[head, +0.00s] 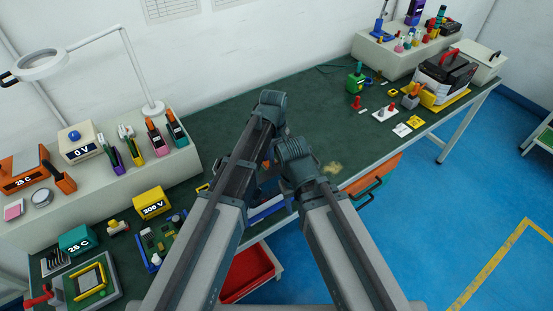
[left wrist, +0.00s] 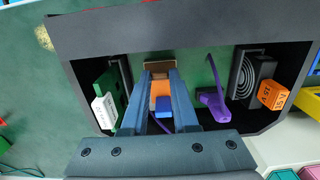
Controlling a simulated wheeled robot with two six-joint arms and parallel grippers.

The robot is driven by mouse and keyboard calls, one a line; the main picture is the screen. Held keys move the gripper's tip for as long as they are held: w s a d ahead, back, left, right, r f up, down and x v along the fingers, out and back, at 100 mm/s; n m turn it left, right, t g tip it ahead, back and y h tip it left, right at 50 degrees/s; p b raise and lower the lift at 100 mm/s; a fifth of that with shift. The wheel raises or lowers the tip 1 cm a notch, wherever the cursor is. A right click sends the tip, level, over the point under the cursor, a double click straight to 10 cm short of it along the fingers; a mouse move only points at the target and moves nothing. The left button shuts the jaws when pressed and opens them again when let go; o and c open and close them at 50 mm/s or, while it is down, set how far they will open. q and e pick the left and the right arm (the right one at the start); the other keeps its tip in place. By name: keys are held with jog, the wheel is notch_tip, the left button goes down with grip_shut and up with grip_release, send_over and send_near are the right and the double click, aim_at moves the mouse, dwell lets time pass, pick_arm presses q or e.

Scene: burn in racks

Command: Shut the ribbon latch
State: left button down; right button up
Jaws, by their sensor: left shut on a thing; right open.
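My left gripper (head: 264,163) is mostly hidden behind its own arm in the head view. In the left wrist view its two fingers (left wrist: 161,76) reach into a dark-walled case (left wrist: 200,28). They are closed at a brown latch piece (left wrist: 160,66), which looks like the ribbon latch. An orange ribbon-like strip (left wrist: 160,87) and a blue block (left wrist: 164,106) lie between the fingers; their exact contact is unclear. Whether the latch is raised or flat cannot be told. My right arm ends lower and to the right in the head view; its fingers are hidden behind it.
A purple plug with its cable (left wrist: 212,98) stands right of the fingers. A white tag (left wrist: 103,110) and an orange tag (left wrist: 272,94) sit near the case's sides. The green bench (head: 225,125) has bare room behind my arms. A yellow 300 V box (head: 151,204) stands left.

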pick_arm(q)
jog(key=shift+w+a+f+g+h+b, duration=0.2)
jog(key=shift+w+g+h+b, duration=0.2)
jog(key=shift+g, duration=0.15)
jog(key=shift+w+a+f+g+h+b, duration=0.2)
jog(key=shift+w+g+h+b, duration=0.15)
jog(key=shift+g, duration=0.2)
jog(key=shift+w+a+f+g+h+b, duration=0.15)
jog(key=shift+g+h+b, duration=0.2)
jog(key=shift+g+b, duration=0.2)
jog(key=shift+w+a+f+g+h+b, duration=0.15)
jog(key=shift+g+h+b, duration=0.15)
jog(key=shift+g+b, duration=0.45)
jog(key=shift+b, duration=0.1)
jog(key=shift+r, duration=0.1)
jog(key=c, duration=0.7)
grip_release()
jog(key=shift+r, duration=0.1)
